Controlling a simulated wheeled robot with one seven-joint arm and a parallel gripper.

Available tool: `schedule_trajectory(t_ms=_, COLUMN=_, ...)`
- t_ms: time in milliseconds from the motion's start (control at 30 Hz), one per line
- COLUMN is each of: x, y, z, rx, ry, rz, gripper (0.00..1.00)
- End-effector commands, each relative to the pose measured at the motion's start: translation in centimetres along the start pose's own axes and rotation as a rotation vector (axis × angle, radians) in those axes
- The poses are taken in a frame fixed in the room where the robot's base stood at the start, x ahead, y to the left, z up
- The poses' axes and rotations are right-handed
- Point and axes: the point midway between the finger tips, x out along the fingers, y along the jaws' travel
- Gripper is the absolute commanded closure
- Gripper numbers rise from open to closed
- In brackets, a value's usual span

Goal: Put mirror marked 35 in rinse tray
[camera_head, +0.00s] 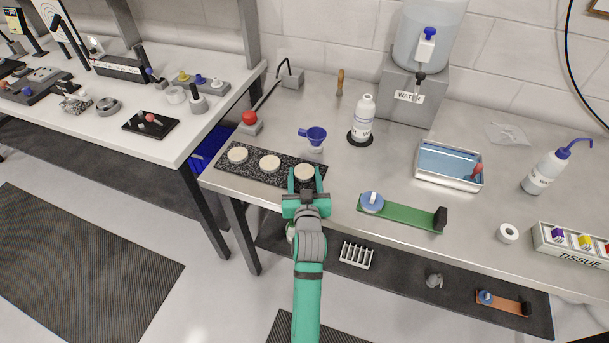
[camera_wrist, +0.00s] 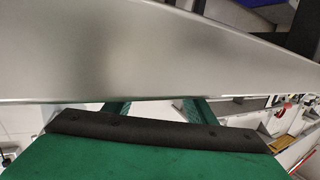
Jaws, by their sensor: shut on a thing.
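My gripper (camera_head: 305,180) is over the front edge of the steel bench, shut on the right-hand round pale disc (camera_head: 304,172). Its fingers are on either side of the disc, which is at the right end of a black speckled slab (camera_head: 219,164). I cannot tell whether the disc touches the slab. Two similar discs, one at the left (camera_head: 237,155) and one in the middle (camera_head: 270,163), lie on the slab. No number 35 is legible on any of them. A metal tray with blue liquid (camera_head: 449,165) stands to the right. In the wrist view a grey surface hides the fingertips.
A blue funnel (camera_head: 314,136) and a white bottle (camera_head: 362,118) stand behind the gripper. A green board (camera_head: 405,214) with a blue-topped round piece (camera_head: 371,202) lies between gripper and tray. A water dispenser (camera_head: 412,92) stands at the back. A red button (camera_head: 249,117) is at left.

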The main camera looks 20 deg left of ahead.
Motion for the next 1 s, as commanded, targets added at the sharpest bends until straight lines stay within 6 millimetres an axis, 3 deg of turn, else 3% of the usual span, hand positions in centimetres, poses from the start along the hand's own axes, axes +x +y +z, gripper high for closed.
schedule_trajectory(t_ms=67, x=0.0, y=0.0, z=0.2, rx=0.0, ry=0.0, rz=0.001, gripper=0.75)
schedule_trajectory(t_ms=100, x=0.0, y=0.0, z=0.2, rx=0.0, ry=0.0, rz=0.001, gripper=0.42)
schedule_trajectory(t_ms=167, x=0.0, y=0.0, z=0.2, rx=0.0, ry=0.0, rz=0.0, gripper=0.3)
schedule_trajectory(t_ms=567, x=-0.5, y=0.1, z=0.2, rx=0.0, ry=-0.001, rz=0.001, gripper=0.3)
schedule_trajectory(t_ms=1000, x=-8.0, y=0.0, z=-0.2, rx=0.002, ry=-0.002, rz=0.001, gripper=0.3)
